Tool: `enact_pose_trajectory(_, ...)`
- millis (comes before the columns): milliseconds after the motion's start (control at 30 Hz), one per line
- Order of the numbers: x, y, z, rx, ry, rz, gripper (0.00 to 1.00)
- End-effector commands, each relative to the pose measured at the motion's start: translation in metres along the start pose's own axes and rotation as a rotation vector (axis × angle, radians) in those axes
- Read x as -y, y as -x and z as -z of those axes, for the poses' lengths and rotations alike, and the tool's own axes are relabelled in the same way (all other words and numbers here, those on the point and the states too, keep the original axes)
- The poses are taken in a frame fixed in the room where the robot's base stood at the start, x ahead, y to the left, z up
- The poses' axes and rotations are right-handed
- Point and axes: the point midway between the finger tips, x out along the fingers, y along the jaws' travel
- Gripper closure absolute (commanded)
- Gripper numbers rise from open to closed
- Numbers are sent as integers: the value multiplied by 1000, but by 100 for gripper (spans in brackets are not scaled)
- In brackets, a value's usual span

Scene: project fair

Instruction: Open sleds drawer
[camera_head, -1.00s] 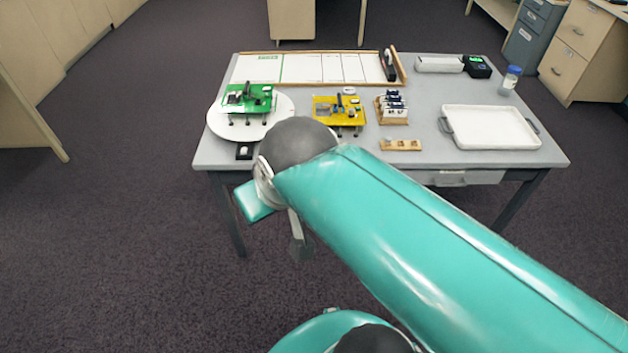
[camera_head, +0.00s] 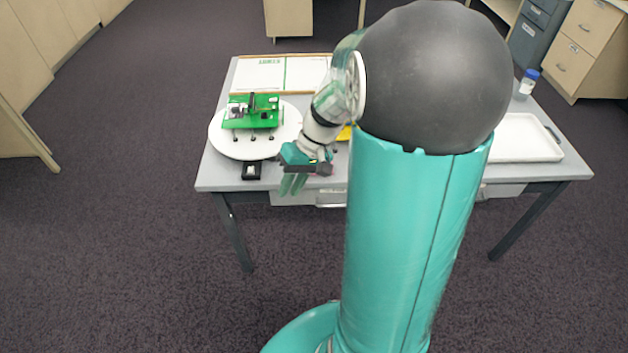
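The left drawer (camera_head: 284,198) has a handle (camera_head: 330,203) and is partly covered by my arm. Only a part of the right drawer (camera_head: 505,191) shows beside my arm. Both look closed. I cannot read a label, so I cannot tell which one is the sleds drawer. My gripper (camera_head: 292,184) hangs at the table's front edge, above and in front of the left drawer, with its teal fingers pointing down. It appears apart from the handle. Its finger gap is too small to judge.
The grey table (camera_head: 219,176) carries a white round plate (camera_head: 232,148) with a green board (camera_head: 262,120), a black block (camera_head: 251,171) and a white tray (camera_head: 535,140). A yellow board (camera_head: 344,134) is mostly hidden by my arm. The floor in front is clear.

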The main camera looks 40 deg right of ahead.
Motion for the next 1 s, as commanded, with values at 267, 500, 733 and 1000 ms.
enact_pose_trajectory(267, -87, -42, 15, -53, -107, 318, 80)
enact_pose_trajectory(500, -162, -78, 20, -227, -186, 582, 80)
enact_pose_trajectory(733, -234, -113, 15, -493, -267, 795, 80)
enact_pose_trajectory(1000, -315, -159, -4, -905, -383, 951, 80)
